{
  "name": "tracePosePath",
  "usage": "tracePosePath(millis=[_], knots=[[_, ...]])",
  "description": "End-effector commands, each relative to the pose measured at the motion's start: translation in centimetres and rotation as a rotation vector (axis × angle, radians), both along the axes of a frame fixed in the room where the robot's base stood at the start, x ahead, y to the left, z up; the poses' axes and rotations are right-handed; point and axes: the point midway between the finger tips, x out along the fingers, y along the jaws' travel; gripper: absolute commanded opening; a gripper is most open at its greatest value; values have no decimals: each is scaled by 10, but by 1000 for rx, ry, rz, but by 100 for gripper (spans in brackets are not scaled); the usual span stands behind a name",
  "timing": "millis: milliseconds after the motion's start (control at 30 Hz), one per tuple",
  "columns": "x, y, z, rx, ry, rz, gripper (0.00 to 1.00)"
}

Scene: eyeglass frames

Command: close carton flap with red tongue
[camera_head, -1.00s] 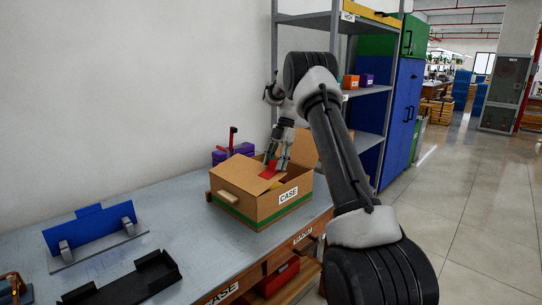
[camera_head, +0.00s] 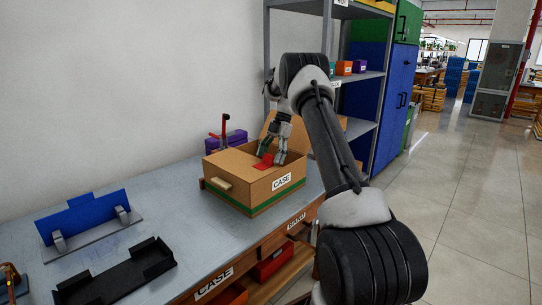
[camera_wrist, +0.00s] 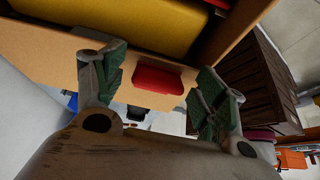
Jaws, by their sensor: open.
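The cardboard carton (camera_head: 237,192), labelled CASE with a green band, stands on the grey bench. A red tongue (camera_head: 265,161) shows at its top, on the edge of a flap; other flap parts (camera_head: 277,126) stand up behind my gripper. My gripper (camera_head: 270,157) is open over the carton at the tongue. I cannot tell whether the fingers touch the flap.
A yellow item (camera_wrist: 150,25) shows beyond the flap edge. A blue panel on a stand (camera_head: 85,220) and a black tray (camera_head: 115,275) lie on the bench at left. A shelf rack (camera_head: 325,30) stands beyond.

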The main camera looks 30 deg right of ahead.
Motion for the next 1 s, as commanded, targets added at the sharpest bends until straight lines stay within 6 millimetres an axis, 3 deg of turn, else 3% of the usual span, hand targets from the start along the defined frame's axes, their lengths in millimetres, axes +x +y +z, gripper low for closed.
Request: tracePosePath(millis=[167, 600, 800, 1000], knots=[[2, -5, 10, 0, -2, 0, 71], [16, -46, 89, -1, -3, -1, 71], [17, -53, 104, 0, -1, 0, 71], [17, -54, 106, 0, 0, 0, 71]])
